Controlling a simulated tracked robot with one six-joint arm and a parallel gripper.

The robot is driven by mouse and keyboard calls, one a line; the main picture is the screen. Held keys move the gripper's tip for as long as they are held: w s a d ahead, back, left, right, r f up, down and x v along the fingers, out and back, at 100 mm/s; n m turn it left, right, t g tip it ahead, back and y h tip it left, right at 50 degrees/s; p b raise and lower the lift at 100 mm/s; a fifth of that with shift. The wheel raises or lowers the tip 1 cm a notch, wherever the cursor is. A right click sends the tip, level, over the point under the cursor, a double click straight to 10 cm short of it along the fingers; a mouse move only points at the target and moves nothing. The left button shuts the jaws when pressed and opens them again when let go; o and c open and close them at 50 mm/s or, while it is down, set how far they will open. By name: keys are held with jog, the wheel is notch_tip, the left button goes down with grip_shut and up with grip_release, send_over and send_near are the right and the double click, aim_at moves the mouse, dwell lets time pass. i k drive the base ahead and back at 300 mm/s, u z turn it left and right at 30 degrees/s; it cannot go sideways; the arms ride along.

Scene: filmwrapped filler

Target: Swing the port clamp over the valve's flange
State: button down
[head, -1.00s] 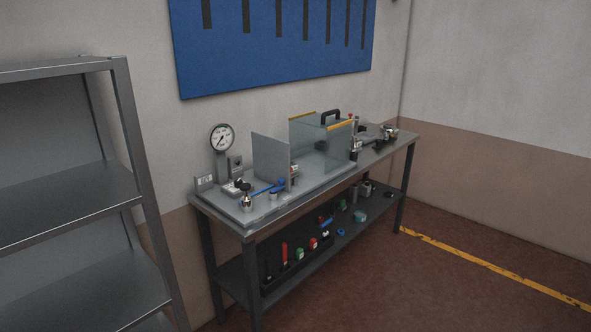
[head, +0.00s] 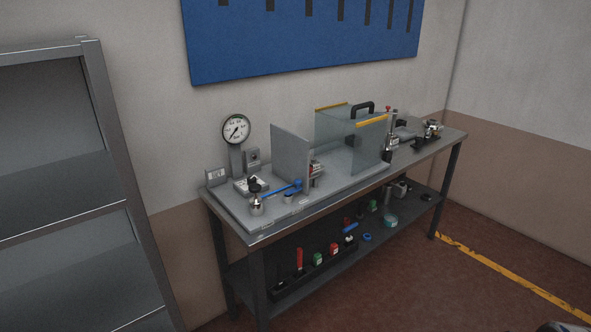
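A grey workbench (head: 262,236) stands against the wall ahead. A small metal fitting (head: 316,172) sits just right of an upright grey panel (head: 291,155), partly hidden by it. Another metal fitting (head: 432,130) is at the bench's far right end, on a dark base. A metal cylinder with a red top (head: 391,140) stands beside the clear guard. These parts are too small to tell which is the valve, its flange or the port clamp, or how the clamp lies. My gripper is not in view.
A clear guard with a black handle (head: 363,106) stands mid-bench. A gauge (head: 236,130), a blue-handled lever (head: 282,189) and a round metal part (head: 256,204) are at the left. The lower shelf holds several tools.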

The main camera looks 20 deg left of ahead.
aim_at(313, 176)
jog(key=u, duration=0.35)
jog(key=i, duration=0.6)
jog(key=u, duration=1.05)
jog(key=i, duration=0.75)
jog(key=u, duration=0.45)
